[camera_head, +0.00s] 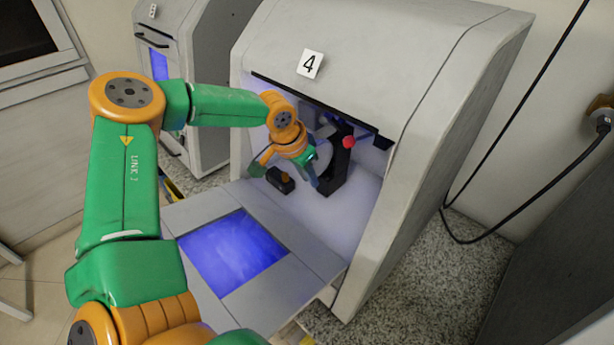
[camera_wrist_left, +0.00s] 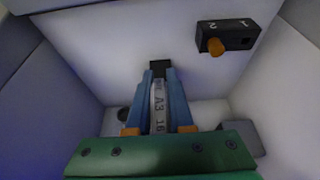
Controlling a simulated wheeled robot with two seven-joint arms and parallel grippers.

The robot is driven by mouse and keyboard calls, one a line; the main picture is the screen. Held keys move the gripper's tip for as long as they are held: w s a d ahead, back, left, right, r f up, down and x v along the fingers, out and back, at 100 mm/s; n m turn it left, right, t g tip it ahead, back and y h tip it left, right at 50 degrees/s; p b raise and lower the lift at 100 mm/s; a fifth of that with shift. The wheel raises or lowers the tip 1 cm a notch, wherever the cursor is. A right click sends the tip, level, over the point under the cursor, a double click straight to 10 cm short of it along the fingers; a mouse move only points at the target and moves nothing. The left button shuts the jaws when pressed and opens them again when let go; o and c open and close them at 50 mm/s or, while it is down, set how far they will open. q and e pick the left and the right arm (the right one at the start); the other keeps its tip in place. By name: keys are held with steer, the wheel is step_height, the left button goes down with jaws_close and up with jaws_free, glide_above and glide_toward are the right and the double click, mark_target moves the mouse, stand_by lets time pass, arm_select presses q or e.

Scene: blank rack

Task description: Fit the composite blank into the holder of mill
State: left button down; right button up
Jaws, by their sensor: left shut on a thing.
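My left gripper (camera_head: 313,173) is inside the open chamber of the mill (camera_head: 400,75) marked 4. In the left wrist view its two blue fingers (camera_wrist_left: 159,80) are shut on a pale, narrow blank (camera_wrist_left: 158,108), seen edge-on with the marking "A3 18". A black part (camera_wrist_left: 160,68) shows at the fingertips, beyond the blank; I cannot tell whether they touch. In the head view a black upright fixture (camera_head: 337,168) with a red knob stands just right of the gripper, likely the holder. The blank is hidden there. My right gripper is out of view.
A small black block (camera_head: 280,180) with an orange peg sits in the chamber; the left wrist view shows it marked 1 and 2 (camera_wrist_left: 228,37). The lowered door (camera_head: 310,258) with a blue window lies in front. Another grey machine (camera_head: 205,60) stands to the left.

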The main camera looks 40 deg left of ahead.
mark_target(324, 148)
arm_select(q)
steer(key=shift+w+d+f+b, duration=0.1)
steer(key=shift+w+f+b, duration=0.1)
steer(key=shift+w, duration=0.3)
steer(key=shift+w+f+b, duration=0.1)
steer(key=shift+w+b, duration=0.1)
steer(key=shift+w, duration=0.25)
steer(key=c, duration=0.8)
jaws_free()
steer(key=shift+r, duration=0.1)
steer(key=shift+o, duration=0.4)
steer(key=shift+a, duration=0.2)
steer(key=shift+d, duration=0.1)
steer(key=b+v, duration=0.1)
steer(key=v, duration=0.6)
steer(key=shift+s, duration=0.2)
steer(key=shift+w, duration=0.1)
